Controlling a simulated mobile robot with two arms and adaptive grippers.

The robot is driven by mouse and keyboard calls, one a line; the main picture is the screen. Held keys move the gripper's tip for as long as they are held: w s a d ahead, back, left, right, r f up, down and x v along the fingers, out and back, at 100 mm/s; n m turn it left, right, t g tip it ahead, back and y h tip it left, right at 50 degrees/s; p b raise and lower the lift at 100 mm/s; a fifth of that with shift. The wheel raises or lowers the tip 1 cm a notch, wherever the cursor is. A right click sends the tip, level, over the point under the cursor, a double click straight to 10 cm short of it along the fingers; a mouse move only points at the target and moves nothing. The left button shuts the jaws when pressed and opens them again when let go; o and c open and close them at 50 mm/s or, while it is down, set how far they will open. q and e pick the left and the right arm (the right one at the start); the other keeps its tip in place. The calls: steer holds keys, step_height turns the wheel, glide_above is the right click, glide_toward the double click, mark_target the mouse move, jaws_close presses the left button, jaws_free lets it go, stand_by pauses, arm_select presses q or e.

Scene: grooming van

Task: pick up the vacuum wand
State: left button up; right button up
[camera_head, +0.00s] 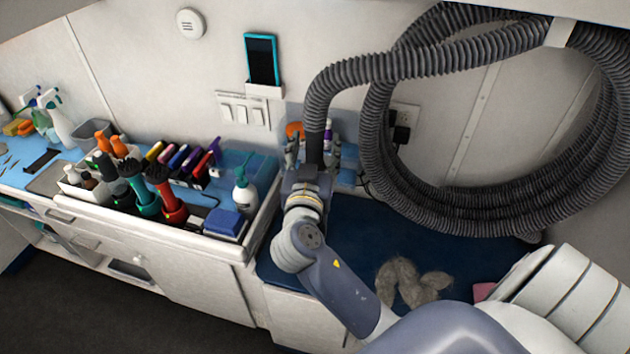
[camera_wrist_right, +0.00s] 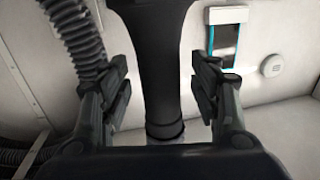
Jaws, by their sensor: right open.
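The vacuum wand (camera_head: 314,148) is a black, upright tube at the end of the thick grey hose. My right gripper (camera_head: 313,158) is around it, with one finger on each side. In the right wrist view, the wand (camera_wrist_right: 163,60) stands between the two open fingers of my right gripper (camera_wrist_right: 163,85), with a visible gap on both sides. The lower end of the wand is hidden behind my gripper in the head view. My left gripper is in neither view.
The ribbed hose (camera_head: 450,198) hangs in large coils on the wall at right. A blue-topped table (camera_head: 455,240) holds grey fur clumps (camera_head: 408,284). At left, a tray (camera_head: 215,245) is crowded with brushes and bottles. A phone (camera_head: 261,60) sits in a wall holder.

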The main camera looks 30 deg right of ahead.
steer(key=shift+w+d+f, duration=0.1)
steer(key=shift+w+d, duration=0.15)
steer(key=shift+w, duration=0.05)
steer(key=shift+a, duration=0.15)
steer(key=shift+c, duration=1)
steer(key=shift+s, duration=0.1)
steer(key=c, duration=1.1)
steer(key=shift+r, duration=0.2)
